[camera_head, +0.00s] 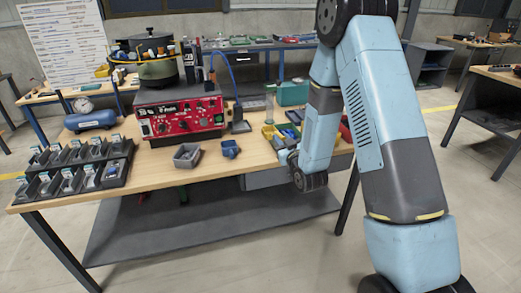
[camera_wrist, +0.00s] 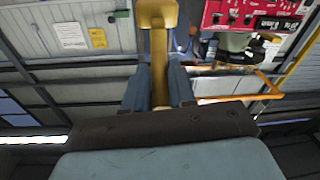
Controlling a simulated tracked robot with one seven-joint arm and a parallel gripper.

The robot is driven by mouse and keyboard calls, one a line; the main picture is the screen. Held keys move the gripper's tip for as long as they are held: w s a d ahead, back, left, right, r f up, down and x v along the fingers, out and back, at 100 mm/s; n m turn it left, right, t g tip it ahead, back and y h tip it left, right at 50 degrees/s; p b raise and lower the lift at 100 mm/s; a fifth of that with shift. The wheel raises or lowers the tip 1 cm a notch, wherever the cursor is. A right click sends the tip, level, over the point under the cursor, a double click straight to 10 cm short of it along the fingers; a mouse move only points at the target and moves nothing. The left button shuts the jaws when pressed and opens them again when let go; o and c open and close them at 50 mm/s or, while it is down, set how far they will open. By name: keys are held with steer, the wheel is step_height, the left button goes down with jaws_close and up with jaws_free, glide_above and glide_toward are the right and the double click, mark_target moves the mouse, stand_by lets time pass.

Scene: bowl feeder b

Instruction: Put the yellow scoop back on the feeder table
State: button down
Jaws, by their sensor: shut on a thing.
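The yellow scoop (camera_wrist: 157,14) shows at the top middle of the wrist view, its handle running down between my fingers. My gripper (camera_wrist: 159,82) is shut on that handle with its two blue-grey fingers. In the head view my arm hangs over the right part of the wooden feeder table (camera_head: 150,172). There the scoop and the fingertips cannot be made out behind the arm.
A red control box (camera_head: 182,116) with a dark green bowl (camera_head: 158,70) stands mid-table. Bare wood lies along the front edge.

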mark_target(269, 135)
steer(key=w+a+f, duration=0.1)
steer(key=w, duration=0.1)
steer(key=w+a+f, duration=0.2)
steer(key=w, duration=0.1)
steer(key=shift+w+a+f, duration=0.1)
steer(key=shift+w+a, duration=0.2)
steer(key=shift+w, duration=0.05)
steer(key=w+a+f, duration=0.1)
steer(key=w+f, duration=0.1)
steer(key=f, duration=0.1)
steer(key=w+a+f, duration=0.1)
steer(key=f, duration=0.1)
steer(key=shift+w+a+f, duration=0.2)
steer(key=shift+a+f, duration=0.05)
steer(key=shift+a, duration=0.1)
steer(key=shift+f, duration=1.65)
steer(key=c, duration=0.9)
jaws_free()
steer(key=shift+c, duration=0.2)
